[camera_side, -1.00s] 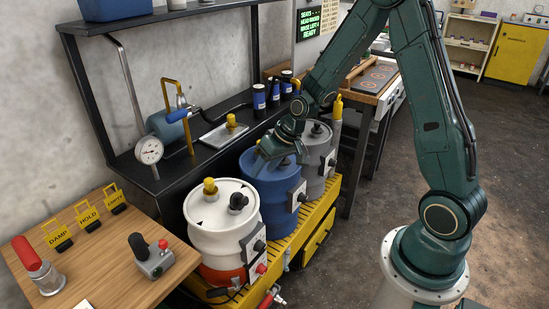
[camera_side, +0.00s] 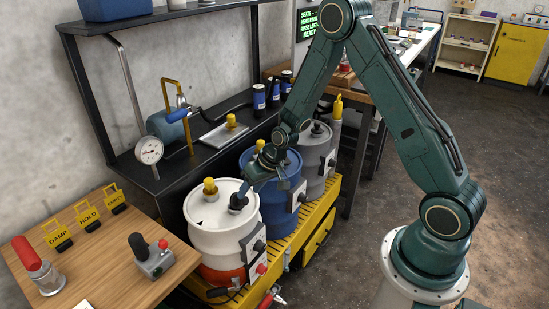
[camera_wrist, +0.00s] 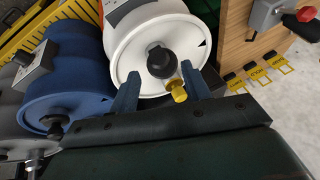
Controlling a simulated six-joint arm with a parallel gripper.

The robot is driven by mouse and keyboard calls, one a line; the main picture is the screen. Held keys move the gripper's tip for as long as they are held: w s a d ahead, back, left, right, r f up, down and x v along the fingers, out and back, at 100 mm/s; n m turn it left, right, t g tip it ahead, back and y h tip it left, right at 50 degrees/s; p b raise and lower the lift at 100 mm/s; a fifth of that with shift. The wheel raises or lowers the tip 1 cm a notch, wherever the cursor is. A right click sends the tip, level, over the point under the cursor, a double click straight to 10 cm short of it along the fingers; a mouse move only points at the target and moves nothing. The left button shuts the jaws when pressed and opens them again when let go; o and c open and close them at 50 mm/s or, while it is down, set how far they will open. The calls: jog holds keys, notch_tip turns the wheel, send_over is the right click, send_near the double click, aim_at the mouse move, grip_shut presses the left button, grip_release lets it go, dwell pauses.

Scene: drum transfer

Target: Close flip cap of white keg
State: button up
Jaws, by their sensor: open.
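The white keg (camera_side: 222,243) with an orange lower band stands at the left end of the keg row. Its white lid carries a yellow fitting (camera_side: 210,186) and a black cap (camera_side: 238,202). I cannot tell whether a flip cap there is raised or shut. My gripper (camera_side: 248,182) is above the right part of this lid, by the black cap. In the wrist view my open fingers (camera_wrist: 160,90) point at the white lid (camera_wrist: 130,50). The black cap (camera_wrist: 161,62) and yellow fitting (camera_wrist: 178,93) appear between them, with nothing visibly gripped.
A blue keg (camera_side: 276,205) stands close to the right, then a grey keg (camera_side: 316,158), all on a yellow slatted platform (camera_side: 317,212). A black bench (camera_side: 165,180) is behind. A wooden table (camera_side: 100,260) with a control box (camera_side: 154,260) is at the left.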

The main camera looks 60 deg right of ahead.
aim_at(241, 201)
jog(key=shift+x, duration=2.2)
jog(key=c, duration=1)
